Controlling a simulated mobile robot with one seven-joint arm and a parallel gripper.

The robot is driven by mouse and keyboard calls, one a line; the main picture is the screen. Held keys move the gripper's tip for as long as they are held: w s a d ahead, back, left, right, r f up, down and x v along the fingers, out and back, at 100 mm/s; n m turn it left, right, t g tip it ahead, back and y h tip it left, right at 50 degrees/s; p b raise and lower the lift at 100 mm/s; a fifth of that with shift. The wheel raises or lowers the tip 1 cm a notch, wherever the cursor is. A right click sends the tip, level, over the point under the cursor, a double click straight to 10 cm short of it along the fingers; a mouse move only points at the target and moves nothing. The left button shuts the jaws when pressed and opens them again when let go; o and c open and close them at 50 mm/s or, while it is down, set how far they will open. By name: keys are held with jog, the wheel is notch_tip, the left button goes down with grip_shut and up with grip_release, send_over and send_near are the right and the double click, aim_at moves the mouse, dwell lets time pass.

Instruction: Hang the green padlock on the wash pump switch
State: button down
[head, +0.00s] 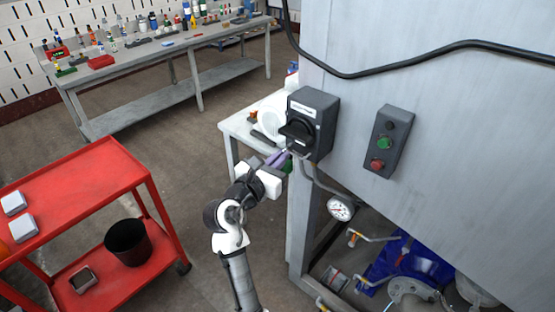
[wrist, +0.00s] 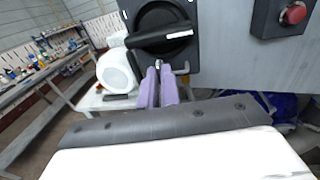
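The wash pump switch (head: 318,108) is a dark box with a black rotary handle on the cabinet's left corner; it also shows close ahead in the wrist view (wrist: 185,15). My gripper (head: 279,158) has purple fingers, which in the wrist view (wrist: 158,78) point at the switch's lower edge, just below the handle (wrist: 160,38). The fingers are close together. The green padlock (head: 288,166) shows as a small green patch at the fingertips in the head view. A bit of metal, seemingly its shackle (wrist: 158,65), shows between the tips. Whether it touches the switch is unclear.
A push-button box (head: 389,141) is right of the switch. A small table (head: 236,130) stands behind. A red cart (head: 75,185) is at left, with open floor between.

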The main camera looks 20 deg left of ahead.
aim_at(287, 164)
jog(key=shift+d+x, duration=0.1)
jog(key=shift+x, duration=0.65)
jog(key=shift+d+x, duration=0.15)
jog(key=shift+x, duration=0.65)
jog(key=shift+f, duration=0.25)
dwell(0.4)
jog(key=shift+s+f+b, duration=0.2)
jog(key=shift+f+b, duration=0.4)
jog(key=shift+f, duration=0.8)
